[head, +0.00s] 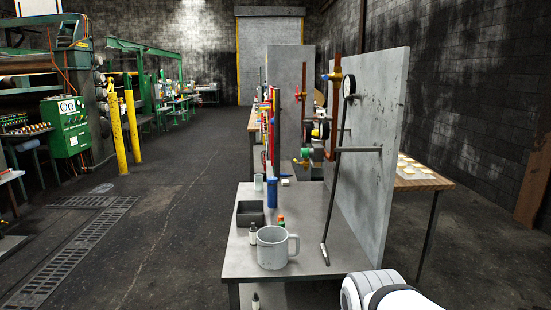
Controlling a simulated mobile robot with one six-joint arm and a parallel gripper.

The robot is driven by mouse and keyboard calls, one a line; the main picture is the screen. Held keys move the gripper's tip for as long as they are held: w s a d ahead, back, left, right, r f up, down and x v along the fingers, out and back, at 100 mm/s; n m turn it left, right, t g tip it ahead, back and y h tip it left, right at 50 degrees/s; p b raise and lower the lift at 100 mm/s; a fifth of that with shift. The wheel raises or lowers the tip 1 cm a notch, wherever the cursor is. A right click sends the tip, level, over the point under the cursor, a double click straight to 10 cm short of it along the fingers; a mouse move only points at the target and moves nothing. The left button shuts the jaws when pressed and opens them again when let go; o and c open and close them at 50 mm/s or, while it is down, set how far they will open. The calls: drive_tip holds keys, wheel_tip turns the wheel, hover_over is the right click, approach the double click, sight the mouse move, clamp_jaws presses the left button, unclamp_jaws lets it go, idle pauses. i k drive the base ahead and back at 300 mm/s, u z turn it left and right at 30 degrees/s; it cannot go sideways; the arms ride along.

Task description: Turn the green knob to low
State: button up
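A small green part (306,153), perhaps the green knob, sits on the pipework in front of the upright grey panel (378,120). It is seen from the side and is too small to tell its setting or any low mark. A rounded white part of my own arm shows at the bottom right, in front of the table. My gripper is not in view, and nothing is seen touching the green part.
The grey table (233,262) carries a large grey mug (271,248), a dark tray (250,207) and small bottles (253,234). A dark rod (332,200) rises near the panel. The floor at left is open.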

sight(305, 153)
drive_tip(key=z, duration=0.15)
drive_tip(key=i, duration=0.85)
drive_tip(key=u, duration=0.1)
drive_tip(key=k, duration=1.05)
drive_tip(key=u, duration=0.65)
drive_tip(key=i, duration=1.95)
drive_tip(key=z, duration=0.65)
drive_tip(key=k, duration=0.55)
